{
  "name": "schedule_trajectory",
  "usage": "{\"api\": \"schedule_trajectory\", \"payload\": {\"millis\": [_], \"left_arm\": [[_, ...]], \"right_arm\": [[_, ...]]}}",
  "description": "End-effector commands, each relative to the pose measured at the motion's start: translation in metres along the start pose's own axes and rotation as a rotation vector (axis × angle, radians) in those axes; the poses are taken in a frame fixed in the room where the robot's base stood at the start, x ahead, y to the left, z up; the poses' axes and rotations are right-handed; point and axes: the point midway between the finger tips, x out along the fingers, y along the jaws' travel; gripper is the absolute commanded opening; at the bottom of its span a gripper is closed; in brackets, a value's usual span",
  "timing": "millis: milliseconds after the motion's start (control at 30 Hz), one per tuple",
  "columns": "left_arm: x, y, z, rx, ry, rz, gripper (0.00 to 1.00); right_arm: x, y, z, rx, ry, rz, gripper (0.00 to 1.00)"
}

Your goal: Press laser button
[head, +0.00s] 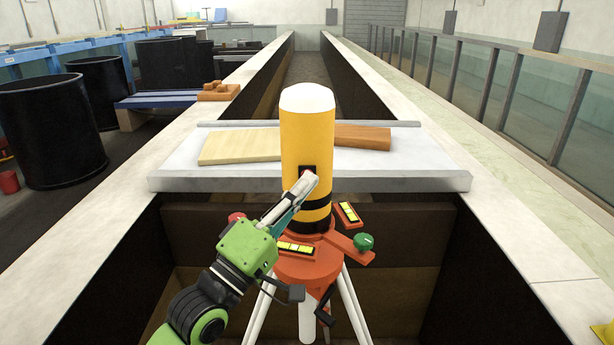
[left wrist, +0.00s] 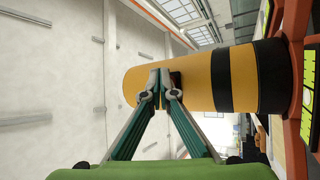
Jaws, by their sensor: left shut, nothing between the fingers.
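The laser (head: 306,130) is a yellow cylinder with a white domed top and black bands, upright on an orange tripod head with white legs. It lies sideways in the left wrist view (left wrist: 205,80). A small dark panel (head: 308,170) shows on its near side, partly hidden by my fingertips; the button itself cannot be made out. My left gripper (head: 305,182) is shut and empty, its tips at this panel. In the left wrist view the closed fingertips (left wrist: 160,82) overlap the cylinder beside a dark patch (left wrist: 175,78). Whether they touch is unclear. My right gripper is not in view.
The tripod head (head: 310,262) carries a green knob (head: 364,242) and yellow level vials close to my left gripper. Behind the laser, a white board (head: 420,170) spans the flume walls, with a pale plank (head: 240,146) and a brown block (head: 362,137) on it.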

Motion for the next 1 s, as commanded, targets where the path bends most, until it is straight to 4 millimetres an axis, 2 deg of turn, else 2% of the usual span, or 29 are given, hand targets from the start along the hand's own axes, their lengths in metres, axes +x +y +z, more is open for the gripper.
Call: {"api": "schedule_trajectory", "payload": {"millis": [333,1000], "left_arm": [[0.000,0.000,0.000,0.000,0.000,0.000,0.00],[-0.014,0.011,0.010,-0.002,0.000,-0.001,0.00]], "right_arm": [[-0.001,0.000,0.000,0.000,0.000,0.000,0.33],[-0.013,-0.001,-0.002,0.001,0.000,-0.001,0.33]]}}
